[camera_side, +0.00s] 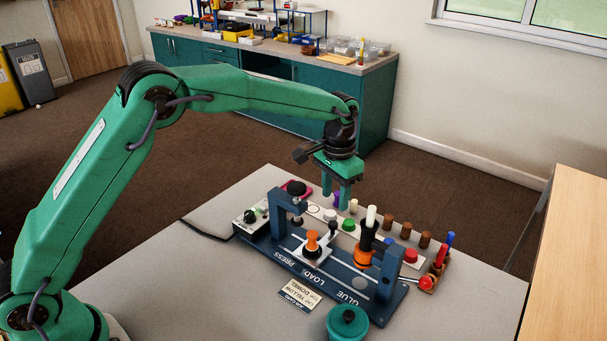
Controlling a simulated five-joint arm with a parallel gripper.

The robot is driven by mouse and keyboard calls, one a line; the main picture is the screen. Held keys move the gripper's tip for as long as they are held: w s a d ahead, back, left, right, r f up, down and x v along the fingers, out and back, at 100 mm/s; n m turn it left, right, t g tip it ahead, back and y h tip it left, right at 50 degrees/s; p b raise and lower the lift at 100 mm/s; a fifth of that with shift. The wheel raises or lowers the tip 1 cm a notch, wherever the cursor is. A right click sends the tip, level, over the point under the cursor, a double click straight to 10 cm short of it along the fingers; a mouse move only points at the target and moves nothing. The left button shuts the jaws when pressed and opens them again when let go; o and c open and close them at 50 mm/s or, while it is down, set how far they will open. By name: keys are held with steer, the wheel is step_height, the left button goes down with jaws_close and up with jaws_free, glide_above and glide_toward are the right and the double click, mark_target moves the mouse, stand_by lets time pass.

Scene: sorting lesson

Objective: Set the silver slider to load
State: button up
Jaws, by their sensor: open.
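The silver slider (316,254) sits on the blue fixture (268,247), carrying an orange piece with a dark centre. It stands across from the stretch between the PRESS and LOAD labels, nearer PRESS; I cannot tell its exact stop. A small black knob (333,227) rises at its back right and seems to belong to it. The LOAD label (313,278) is in the middle of the front strip, between PRESS and GLUE. My gripper (336,199) is open and empty, pointing down above and behind the slider, apart from it.
A dark post with a white top (368,230) and an orange ring stands right of the slider. Blue arches stand at both fixture ends. Behind is a row of coloured buttons and brown pegs (405,230). The table's left front is clear.

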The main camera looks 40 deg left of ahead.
mark_target(334, 224)
steer(key=n, duration=0.8)
steer(key=shift+f, duration=0.1)
steer(key=shift+f, duration=3.85)
steer(key=shift+c, duration=0.2)
jaws_close()
steer(key=shift+d, duration=0.1)
